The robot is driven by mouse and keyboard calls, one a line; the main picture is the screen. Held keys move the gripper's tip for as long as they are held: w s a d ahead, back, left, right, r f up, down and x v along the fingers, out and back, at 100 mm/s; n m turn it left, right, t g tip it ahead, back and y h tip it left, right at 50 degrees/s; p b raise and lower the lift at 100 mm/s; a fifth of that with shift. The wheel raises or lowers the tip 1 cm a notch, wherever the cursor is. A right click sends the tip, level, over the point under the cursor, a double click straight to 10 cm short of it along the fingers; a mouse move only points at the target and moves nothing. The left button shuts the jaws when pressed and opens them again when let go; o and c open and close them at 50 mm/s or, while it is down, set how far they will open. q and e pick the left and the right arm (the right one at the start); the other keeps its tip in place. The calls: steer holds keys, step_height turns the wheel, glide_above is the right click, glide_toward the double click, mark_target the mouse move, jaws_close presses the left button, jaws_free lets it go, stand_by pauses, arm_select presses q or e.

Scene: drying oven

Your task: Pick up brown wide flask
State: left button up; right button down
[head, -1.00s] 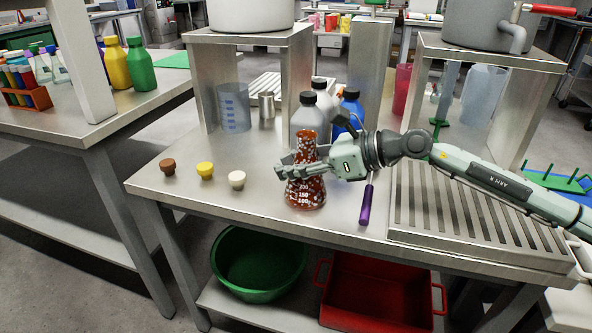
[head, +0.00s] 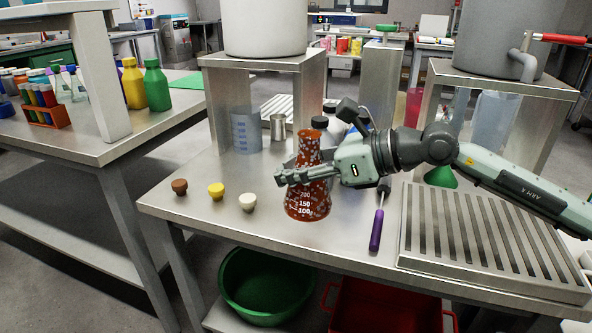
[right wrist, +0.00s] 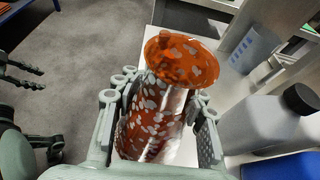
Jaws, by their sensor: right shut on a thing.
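The brown wide flask (head: 308,205) is a conical glass with white blotches and white volume marks, upright over the front of the steel table. My right gripper (head: 305,174) is shut around its upper body from the right. In the right wrist view the flask's flared orange-brown rim (right wrist: 182,58) faces the camera, and its body sits between the two fingers of the right gripper (right wrist: 160,120). The flask looks slightly above the table, but its base gap is hard to judge. My left gripper (right wrist: 30,105) shows only at the left edge of the wrist view, its fingers apart and empty.
A grey bottle with a black cap (right wrist: 265,120) stands close behind the flask. Brown (head: 179,187), yellow (head: 216,191) and white (head: 247,202) stoppers stand to the left.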

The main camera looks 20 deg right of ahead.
steer(key=s+a+r+p, duration=0.2)
steer(key=s+a+r, duration=0.2)
steer(key=r, duration=0.4)
steer(key=shift+s+a+r, duration=0.15)
steer(key=shift+s+a, duration=0.05)
steer(key=shift+s, duration=0.6)
